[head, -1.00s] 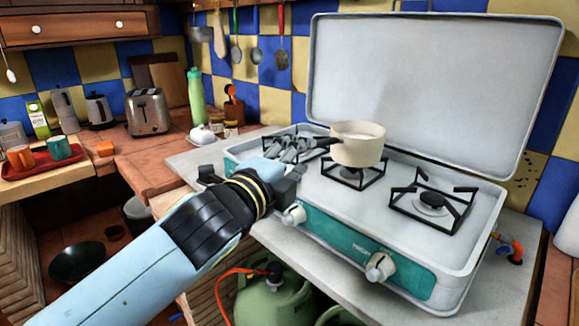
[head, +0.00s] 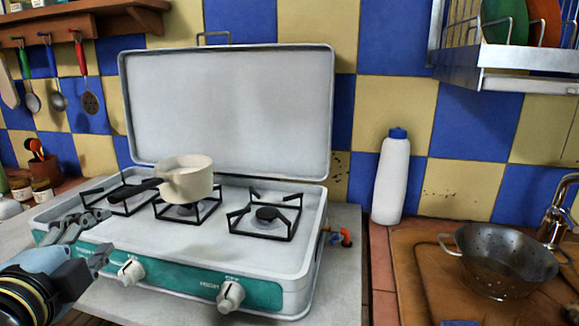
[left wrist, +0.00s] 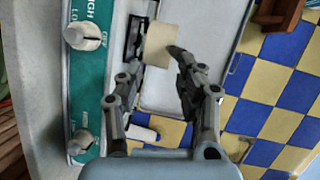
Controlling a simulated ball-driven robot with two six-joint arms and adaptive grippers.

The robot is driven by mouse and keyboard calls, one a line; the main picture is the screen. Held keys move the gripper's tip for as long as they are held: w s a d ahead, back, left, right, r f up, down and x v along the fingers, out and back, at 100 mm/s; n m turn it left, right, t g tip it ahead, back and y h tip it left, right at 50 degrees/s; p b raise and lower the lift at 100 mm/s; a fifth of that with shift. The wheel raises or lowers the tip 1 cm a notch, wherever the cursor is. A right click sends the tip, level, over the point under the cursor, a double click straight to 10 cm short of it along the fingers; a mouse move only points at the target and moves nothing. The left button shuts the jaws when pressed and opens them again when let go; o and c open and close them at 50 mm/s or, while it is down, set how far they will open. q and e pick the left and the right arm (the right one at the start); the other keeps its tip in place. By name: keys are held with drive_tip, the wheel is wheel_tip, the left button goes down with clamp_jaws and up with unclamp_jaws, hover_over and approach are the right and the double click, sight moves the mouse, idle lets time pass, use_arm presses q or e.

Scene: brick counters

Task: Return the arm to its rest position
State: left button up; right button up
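My left gripper (head: 88,238) is at the lower left of the head view, over the front left part of the camping stove (head: 265,262), near its left knob (head: 131,272). Its two fingers are spread apart with nothing between them; the left wrist view also shows the gap between them (left wrist: 157,68). The cream saucepan (head: 190,180) stands upright on the middle burner, its dark handle pointing left. In the left wrist view the saucepan (left wrist: 158,46) lies beyond the fingertips. My right gripper does not show.
The stove's raised lid (head: 225,110) stands behind the burners. A white bottle (head: 392,178) and a metal colander (head: 505,258) are to the right, below a dish rack (head: 520,55). Utensils hang at the upper left. The right burner (head: 267,215) is empty.

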use_arm(q)
drive_tip(key=s+d+f+n+g+h, duration=0.1)
drive_tip(key=s+d+f+n+g, duration=0.1)
drive_tip(key=s+f+n+g, duration=0.65)
drive_tip(key=s+d+f+n+g+h, duration=0.15)
drive_tip(key=s+f+n+g, duration=0.3)
drive_tip(key=s, duration=0.75)
wheel_tip(320, 180, down, 28)
drive_tip(key=s+a+b, duration=0.2)
drive_tip(key=a, duration=0.1)
drive_tip(key=s+f+g+b, duration=0.2)
drive_tip(key=s+f, duration=1.6)
drive_tip(key=shift+a+n, duration=0.3)
drive_tip(key=shift+a, duration=0.05)
